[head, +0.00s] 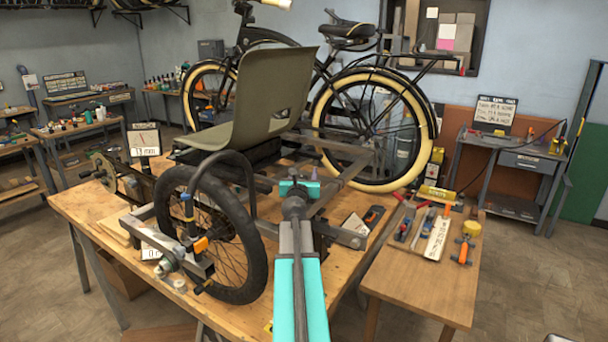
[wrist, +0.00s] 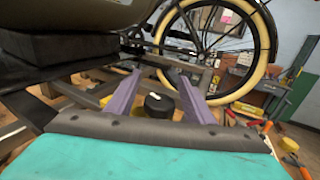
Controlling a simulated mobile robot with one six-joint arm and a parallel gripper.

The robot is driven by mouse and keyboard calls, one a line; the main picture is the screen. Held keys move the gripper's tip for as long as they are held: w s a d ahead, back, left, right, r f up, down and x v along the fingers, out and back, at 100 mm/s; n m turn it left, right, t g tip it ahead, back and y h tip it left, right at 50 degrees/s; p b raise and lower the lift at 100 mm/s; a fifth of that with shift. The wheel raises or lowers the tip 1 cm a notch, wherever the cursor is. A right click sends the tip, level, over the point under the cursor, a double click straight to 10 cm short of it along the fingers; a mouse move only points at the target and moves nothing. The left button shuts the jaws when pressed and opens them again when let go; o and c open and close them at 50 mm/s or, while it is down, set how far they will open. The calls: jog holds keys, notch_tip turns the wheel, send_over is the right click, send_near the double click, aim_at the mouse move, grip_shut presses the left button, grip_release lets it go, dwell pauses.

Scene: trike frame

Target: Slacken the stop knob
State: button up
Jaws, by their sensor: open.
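A black round knob (wrist: 158,105) with a white mark on its top shows in the wrist view, between the two purple fingers of my gripper (wrist: 186,84). I take it to be the stop knob. The fingers stand apart, one on each side of it in the picture. I cannot tell whether either finger touches it or how far down they reach. In the head view my gripper (head: 300,178) is over the trike frame (head: 352,170), to the right of the seat. The knob is hidden there behind my arm.
The olive seat (head: 262,100) and a spoked wheel (head: 254,262) stand left of my arm. Frame tubes run close around my gripper. A side table (head: 400,285) on the right holds several tools. A black bicycle (head: 395,120) with cream tyres stands behind.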

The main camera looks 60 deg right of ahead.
jog(key=c, duration=0.9)
jog(key=shift+a, duration=0.15)
jog(key=shift+c, duration=0.7)
jog(key=shift+r+t+p, duration=0.2)
jog(key=shift+t+p, duration=0.1)
jog(key=shift+p, duration=0.3)
